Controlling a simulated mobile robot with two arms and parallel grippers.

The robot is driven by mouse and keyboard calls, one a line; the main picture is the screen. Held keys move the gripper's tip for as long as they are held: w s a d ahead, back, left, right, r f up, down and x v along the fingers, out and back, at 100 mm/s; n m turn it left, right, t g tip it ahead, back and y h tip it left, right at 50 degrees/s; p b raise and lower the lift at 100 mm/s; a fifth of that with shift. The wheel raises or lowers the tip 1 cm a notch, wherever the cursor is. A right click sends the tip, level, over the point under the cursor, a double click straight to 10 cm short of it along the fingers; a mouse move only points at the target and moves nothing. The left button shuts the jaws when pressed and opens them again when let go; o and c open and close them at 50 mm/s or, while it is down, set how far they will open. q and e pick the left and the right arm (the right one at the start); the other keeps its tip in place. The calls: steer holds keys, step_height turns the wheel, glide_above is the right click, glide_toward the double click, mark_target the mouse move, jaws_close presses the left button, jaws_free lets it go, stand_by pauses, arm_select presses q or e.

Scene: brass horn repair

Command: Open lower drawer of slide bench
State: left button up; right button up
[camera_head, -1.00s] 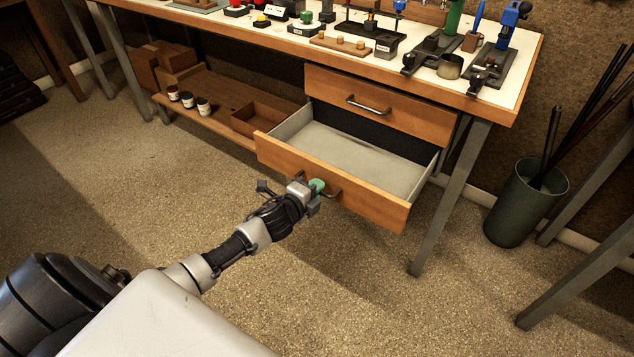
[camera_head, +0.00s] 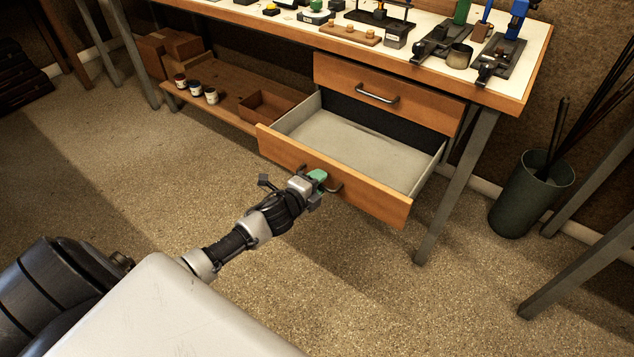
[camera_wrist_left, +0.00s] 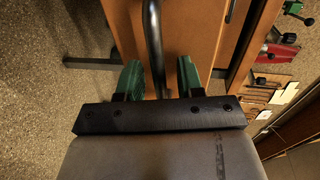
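The lower drawer (camera_head: 330,182) of the slide bench stands well out, and its pale grey inside (camera_head: 350,150) looks empty. Its dark bar handle (camera_head: 336,187) is on the wooden front. My left gripper (camera_head: 318,177), with green fingers, is at this handle and hides part of it. In the left wrist view, the handle (camera_wrist_left: 153,45) runs between the two green fingers (camera_wrist_left: 159,78). The fingers are apart, with a visible gap between the bar and the right finger. The upper drawer (camera_head: 385,93) is shut. My right gripper is not in view.
The bench top (camera_head: 400,68) holds several tools and fixtures. A low shelf (camera_head: 225,105) left of the drawers carries small jars and an open brown box (camera_head: 270,110). A bench leg (camera_head: 455,185) and a green bin (camera_head: 530,195) stand to the right. The floor before the drawer is clear.

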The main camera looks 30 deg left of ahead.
arm_select(q)
steer(key=shift+s, duration=0.1)
steer(key=p+v, duration=0.1)
steer(key=v, duration=0.9)
steer(key=shift+s, duration=0.3)
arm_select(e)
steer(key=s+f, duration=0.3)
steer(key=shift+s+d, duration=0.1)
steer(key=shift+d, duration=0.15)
arm_select(q)
steer(key=shift+a, duration=0.15)
